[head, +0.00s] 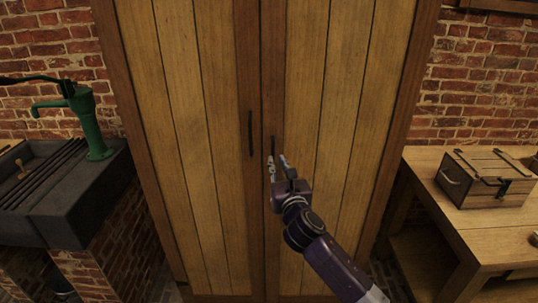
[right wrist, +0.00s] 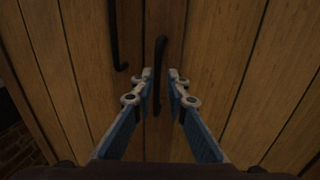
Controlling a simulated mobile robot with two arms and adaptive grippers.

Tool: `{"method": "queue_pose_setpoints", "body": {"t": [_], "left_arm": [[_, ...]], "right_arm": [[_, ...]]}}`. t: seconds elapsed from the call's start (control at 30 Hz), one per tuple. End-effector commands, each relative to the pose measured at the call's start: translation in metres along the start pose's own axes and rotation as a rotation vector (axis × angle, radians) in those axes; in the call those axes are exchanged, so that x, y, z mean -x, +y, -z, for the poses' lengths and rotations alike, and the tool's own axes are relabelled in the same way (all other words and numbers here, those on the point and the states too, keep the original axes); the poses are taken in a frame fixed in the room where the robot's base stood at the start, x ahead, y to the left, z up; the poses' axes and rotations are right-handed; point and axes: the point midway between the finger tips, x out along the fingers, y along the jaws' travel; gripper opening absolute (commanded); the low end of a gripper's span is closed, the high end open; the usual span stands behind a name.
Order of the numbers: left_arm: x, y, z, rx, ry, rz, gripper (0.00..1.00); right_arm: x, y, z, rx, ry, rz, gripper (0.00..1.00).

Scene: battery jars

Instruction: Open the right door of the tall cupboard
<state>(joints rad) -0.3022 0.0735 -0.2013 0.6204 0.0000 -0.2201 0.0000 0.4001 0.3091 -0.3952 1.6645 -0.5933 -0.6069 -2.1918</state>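The tall wooden cupboard fills the middle of the head view, with its left door (head: 195,130) and right door (head: 325,100) both closed. A dark vertical handle (head: 250,133) is on the left door, and it also shows in the right wrist view (right wrist: 116,38). The right door's dark handle (head: 273,146) is partly hidden by my right gripper (head: 276,160). In the right wrist view, my right gripper (right wrist: 163,78) is open, with its fingers on either side of the right door's handle (right wrist: 159,72). I cannot tell whether they touch it. My left gripper is not in view.
A dark stone sink (head: 70,200) with a green pump (head: 90,125) stands left of the cupboard. A wooden table (head: 440,200) with a wooden chest (head: 487,178) stands at the right. Brick wall is behind both.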

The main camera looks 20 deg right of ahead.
Motion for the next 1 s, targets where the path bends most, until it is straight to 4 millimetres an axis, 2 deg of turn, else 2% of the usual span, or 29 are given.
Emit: {"method": "queue_pose_setpoints", "body": {"t": [0.07,0.2,0.4,0.73,0.87,1.0], "left_arm": [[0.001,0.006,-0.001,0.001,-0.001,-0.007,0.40],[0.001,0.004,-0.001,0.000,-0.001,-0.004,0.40],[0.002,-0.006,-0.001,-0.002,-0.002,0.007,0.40],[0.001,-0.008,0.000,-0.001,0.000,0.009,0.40],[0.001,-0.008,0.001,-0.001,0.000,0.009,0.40],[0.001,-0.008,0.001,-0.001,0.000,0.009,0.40]], "right_arm": [[-0.013,0.000,-0.001,-0.003,0.000,0.001,0.14],[-0.031,0.000,0.000,-0.003,0.001,0.001,0.14],[-0.045,0.000,0.000,-0.003,0.001,0.001,0.14],[-0.047,0.000,0.001,-0.003,0.001,-0.001,0.14],[-0.047,0.000,0.001,-0.003,0.001,-0.001,0.00],[-0.047,0.000,0.001,-0.003,0.001,-0.001,0.00]]}}
